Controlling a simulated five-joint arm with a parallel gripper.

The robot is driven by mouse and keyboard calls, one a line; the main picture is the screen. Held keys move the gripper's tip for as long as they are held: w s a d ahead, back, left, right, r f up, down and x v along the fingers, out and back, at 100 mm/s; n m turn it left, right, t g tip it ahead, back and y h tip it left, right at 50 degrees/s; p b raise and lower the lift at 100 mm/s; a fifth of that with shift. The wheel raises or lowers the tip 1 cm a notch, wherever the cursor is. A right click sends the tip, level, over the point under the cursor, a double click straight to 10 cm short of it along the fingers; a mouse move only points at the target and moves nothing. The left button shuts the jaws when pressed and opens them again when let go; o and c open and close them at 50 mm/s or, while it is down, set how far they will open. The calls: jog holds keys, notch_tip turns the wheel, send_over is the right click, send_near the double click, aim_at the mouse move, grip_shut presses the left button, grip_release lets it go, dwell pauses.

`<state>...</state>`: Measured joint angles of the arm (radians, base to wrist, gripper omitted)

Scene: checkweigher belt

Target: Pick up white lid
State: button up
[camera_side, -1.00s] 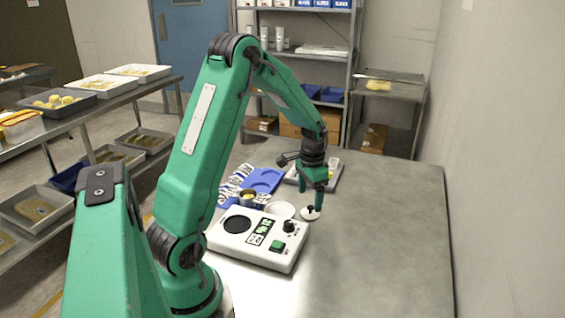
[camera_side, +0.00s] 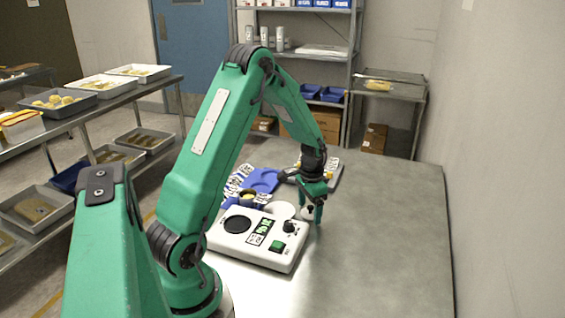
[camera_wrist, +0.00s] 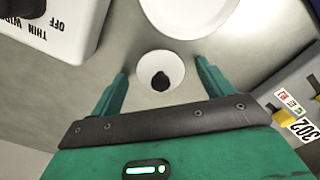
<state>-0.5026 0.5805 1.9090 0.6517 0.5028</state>
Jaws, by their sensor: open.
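The white lid (camera_wrist: 158,64) is a small round disc with a black knob (camera_wrist: 160,81) at its middle. It lies on the grey table between my gripper's fingers in the wrist view. My gripper (camera_wrist: 163,82) is open, with one green finger on each side of the lid and a gap on both sides. In the side view my gripper (camera_side: 314,220) points down just behind the white device, and it hides most of the lid (camera_side: 307,212).
A white device (camera_side: 258,238) with a display and green button stands close by; its corner shows in the wrist view (camera_wrist: 60,28). A white round dish (camera_wrist: 190,12) lies beside the lid. The table's right side is clear.

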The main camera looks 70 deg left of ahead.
aim_at(310, 206)
jog(key=shift+c, duration=0.4)
jog(key=c, duration=1)
jog(key=shift+r, duration=0.1)
jog(key=shift+r, duration=0.8)
notch_tip(310, 206, up, 2)
jog(key=shift+r, duration=0.15)
jog(key=d+r, duration=0.2)
jog(key=d, duration=0.2)
jog(key=d+r, duration=0.2)
jog(key=d, duration=0.1)
jog(key=d+r, duration=0.3)
jog(key=d, duration=0.1)
jog(key=shift+s+d, duration=0.25)
jog(key=shift+d, duration=0.1)
jog(key=shift+a, duration=0.15)
